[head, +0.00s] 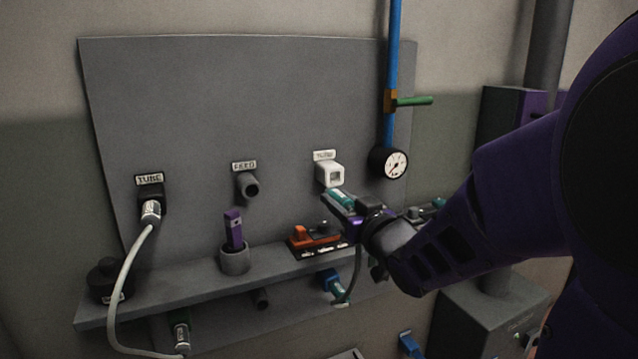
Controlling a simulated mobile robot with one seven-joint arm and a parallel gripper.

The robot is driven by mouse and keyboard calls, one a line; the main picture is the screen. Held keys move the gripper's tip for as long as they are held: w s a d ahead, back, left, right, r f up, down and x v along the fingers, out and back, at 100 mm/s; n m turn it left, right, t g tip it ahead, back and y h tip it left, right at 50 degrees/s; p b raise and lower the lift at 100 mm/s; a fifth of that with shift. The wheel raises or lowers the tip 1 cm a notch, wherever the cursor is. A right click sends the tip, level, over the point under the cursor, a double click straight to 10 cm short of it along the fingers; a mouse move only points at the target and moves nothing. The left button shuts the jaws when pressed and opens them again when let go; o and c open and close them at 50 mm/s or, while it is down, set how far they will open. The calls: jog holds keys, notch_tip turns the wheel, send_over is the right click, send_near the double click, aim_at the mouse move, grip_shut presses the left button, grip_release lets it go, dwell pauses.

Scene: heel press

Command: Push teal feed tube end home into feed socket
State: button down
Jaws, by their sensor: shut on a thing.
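The feed socket (248,186) is a dark grey round stub on the grey wall panel, under a plate (244,166) reading FEED. My gripper (345,205) is to the right of it and a little lower, just below a white square socket (330,174). It is shut on the teal feed tube end (341,198), of which only the upper part shows between the jaws. The held end is apart from the feed socket. A dark tube (355,275) hangs below my gripper towards a blue and teal fitting (333,285) under the shelf.
A grey shelf (190,286) runs below the sockets. On it stand a cup (235,261) with a purple tool, an orange and dark block (316,238) and a black knob (106,280). A pale hose (127,270) hangs at left. A gauge (389,163) and blue pipe (394,50) are at right.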

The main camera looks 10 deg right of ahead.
jog(key=s+a, duration=0.2)
jog(key=a, duration=0.4)
jog(key=s+a, duration=0.2)
jog(key=a, duration=0.5)
jog(key=shift+s+a+r, duration=0.15)
jog(key=shift+s+a, duration=0.05)
jog(key=shift+s, duration=0.05)
dwell(0.4)
jog(key=shift+r, duration=0.35)
jog(key=shift+w, duration=0.2)
jog(key=shift+x, duration=2.25)
jog(key=shift+f, duration=0.15)
jog(key=shift+f, duration=0.35)
